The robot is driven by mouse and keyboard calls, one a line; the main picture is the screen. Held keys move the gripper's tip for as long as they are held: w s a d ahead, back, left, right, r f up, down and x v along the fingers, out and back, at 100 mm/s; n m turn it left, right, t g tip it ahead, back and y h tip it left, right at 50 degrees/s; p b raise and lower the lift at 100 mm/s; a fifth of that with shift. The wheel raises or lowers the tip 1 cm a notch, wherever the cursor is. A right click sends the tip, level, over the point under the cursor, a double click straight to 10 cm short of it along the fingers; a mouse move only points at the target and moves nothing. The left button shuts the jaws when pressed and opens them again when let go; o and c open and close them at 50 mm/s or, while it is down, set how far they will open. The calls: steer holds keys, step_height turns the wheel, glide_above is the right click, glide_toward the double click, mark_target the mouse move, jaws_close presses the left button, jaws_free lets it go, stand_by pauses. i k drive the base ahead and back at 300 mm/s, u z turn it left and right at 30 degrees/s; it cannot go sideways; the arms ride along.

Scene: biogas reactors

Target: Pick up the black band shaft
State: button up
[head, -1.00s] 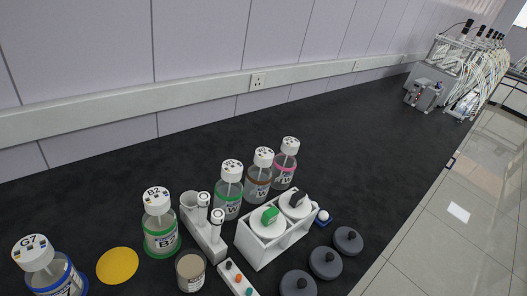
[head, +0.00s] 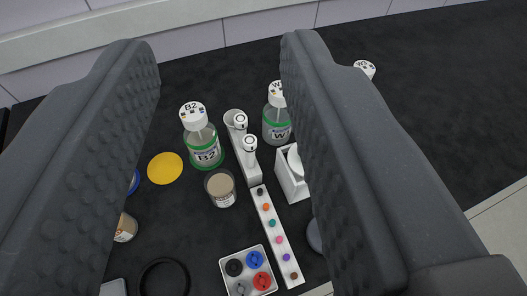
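My gripper (head: 220,48) is open and empty, its two dark grey fingers filling the left and right of the view. Between them, a white rack (head: 243,160) holds two white upright pieces with dark marks near their tops, one behind (head: 240,121) and one in front (head: 250,143). A white strip (head: 277,236) in front of the rack carries a row of coloured round ends, with a black one (head: 260,191) at its far end. I cannot tell for sure which of these is the black band shaft. Nothing touches the fingers.
Bottle B2 (head: 205,148), a beaker (head: 220,188) and a yellow disc (head: 165,168) stand left of the rack. Bottle W (head: 277,125) and a white holder (head: 291,177) are right. A knob tray (head: 248,270) and black ring (head: 164,278) lie in front.

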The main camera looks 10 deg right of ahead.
mark_target(250, 157)
steer(key=z, duration=1.3)
steer(key=k, duration=0.8)
steer(key=u, duration=0.7)
steer(key=i, duration=1)
